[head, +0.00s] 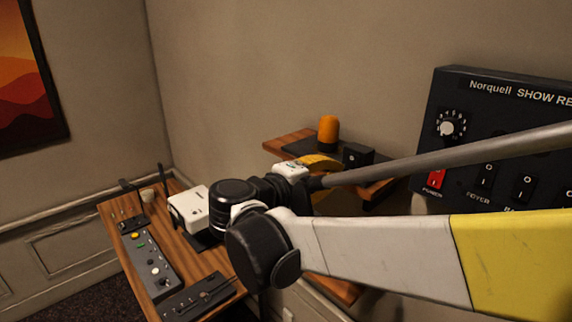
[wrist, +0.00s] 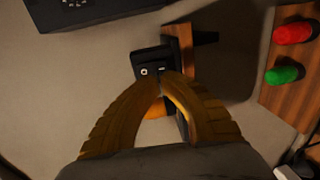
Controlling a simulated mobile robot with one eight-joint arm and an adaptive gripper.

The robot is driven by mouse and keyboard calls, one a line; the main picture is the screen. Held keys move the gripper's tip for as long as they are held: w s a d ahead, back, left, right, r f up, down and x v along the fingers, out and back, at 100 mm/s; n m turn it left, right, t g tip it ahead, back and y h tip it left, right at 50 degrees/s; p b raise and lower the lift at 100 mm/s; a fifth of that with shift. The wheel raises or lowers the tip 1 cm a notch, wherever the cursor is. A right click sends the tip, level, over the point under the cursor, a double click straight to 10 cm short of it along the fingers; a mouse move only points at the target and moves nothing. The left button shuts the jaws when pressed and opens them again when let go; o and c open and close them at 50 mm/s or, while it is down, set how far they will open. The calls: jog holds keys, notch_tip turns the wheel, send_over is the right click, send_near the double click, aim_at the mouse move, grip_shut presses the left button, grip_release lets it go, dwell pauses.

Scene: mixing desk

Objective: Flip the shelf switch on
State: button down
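The shelf switch (head: 357,154) is a small black box on the wooden wall shelf (head: 285,141). In the wrist view the switch (wrist: 147,59) shows its face with O and I marks. My gripper (head: 335,161) has yellow-brown fingers and is beside the switch in the head view. In the wrist view the fingertips of my gripper (wrist: 161,80) come together at the lower edge of the switch and partly cover it. Nothing shows held between them. I cannot tell whether they touch the switch, or which way its rocker is tilted.
A black panel (head: 452,92) with switches hangs on the wall at right. A wooden desk (head: 181,249) with control boxes is at lower left. Red (wrist: 294,33) and green (wrist: 284,74) knobs are at right.

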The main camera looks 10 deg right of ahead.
aim_at(351, 164)
jog(key=shift+x, duration=1.45)
